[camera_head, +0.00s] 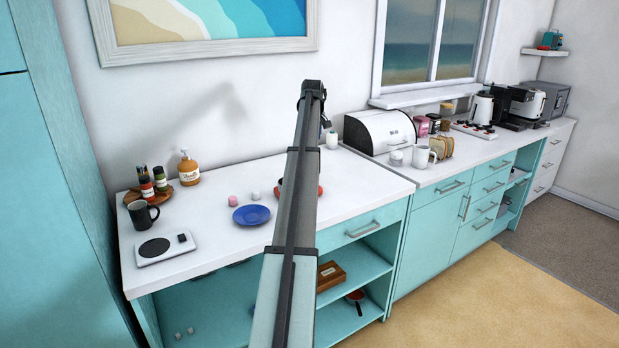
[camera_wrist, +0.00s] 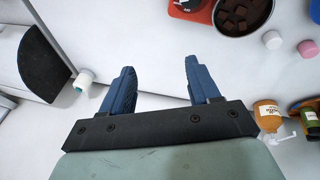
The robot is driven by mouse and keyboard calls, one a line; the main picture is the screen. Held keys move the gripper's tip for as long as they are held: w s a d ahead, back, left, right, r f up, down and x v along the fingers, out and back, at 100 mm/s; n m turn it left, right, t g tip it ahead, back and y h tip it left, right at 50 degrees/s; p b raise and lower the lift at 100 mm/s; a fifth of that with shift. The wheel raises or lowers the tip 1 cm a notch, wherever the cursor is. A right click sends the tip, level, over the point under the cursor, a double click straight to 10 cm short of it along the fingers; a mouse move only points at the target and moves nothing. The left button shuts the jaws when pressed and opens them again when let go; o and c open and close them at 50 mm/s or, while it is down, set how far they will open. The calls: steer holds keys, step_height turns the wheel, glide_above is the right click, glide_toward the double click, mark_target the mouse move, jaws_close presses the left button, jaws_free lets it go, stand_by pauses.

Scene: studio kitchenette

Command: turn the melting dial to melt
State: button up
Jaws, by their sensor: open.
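The red melting appliance (camera_wrist: 205,12) shows at the top edge of the wrist view, with a pot of dark chocolate chunks (camera_wrist: 242,14) beside or on it. A small dark part with a pale mark (camera_wrist: 188,4), perhaps the dial, is cut off by the frame, so its setting cannot be read. In the head view my arm hides most of the appliance; a red edge (camera_head: 320,190) shows. My gripper (camera_wrist: 158,70) is open and empty, its blue fingers apart above the white counter, clear of the appliance.
A white jar (camera_wrist: 84,80) and bread box (camera_head: 380,131) stand left in the wrist view. Marshmallows (camera_head: 233,200), a blue plate (camera_head: 251,215) and a mustard-coloured bottle (camera_head: 187,170) are nearby. A dark mug (camera_head: 142,216) and white scale (camera_head: 165,247) stand at the counter's left.

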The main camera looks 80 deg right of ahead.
steer(key=a+f+n+y, duration=0.1)
steer(key=f+n, duration=0.2)
steer(key=f, duration=0.2)
steer(key=f+n+y, duration=0.1)
steer(key=f+n, duration=0.2)
steer(key=f, duration=0.2)
steer(key=a+f+n+g+y, duration=0.1)
steer(key=f+n, duration=0.2)
steer(key=f, duration=0.1)
steer(key=shift+a+f+n+y, duration=0.3)
steer(key=shift+a+f+y, duration=0.05)
steer(key=shift+f+y, duration=0.05)
stand_by(0.4)
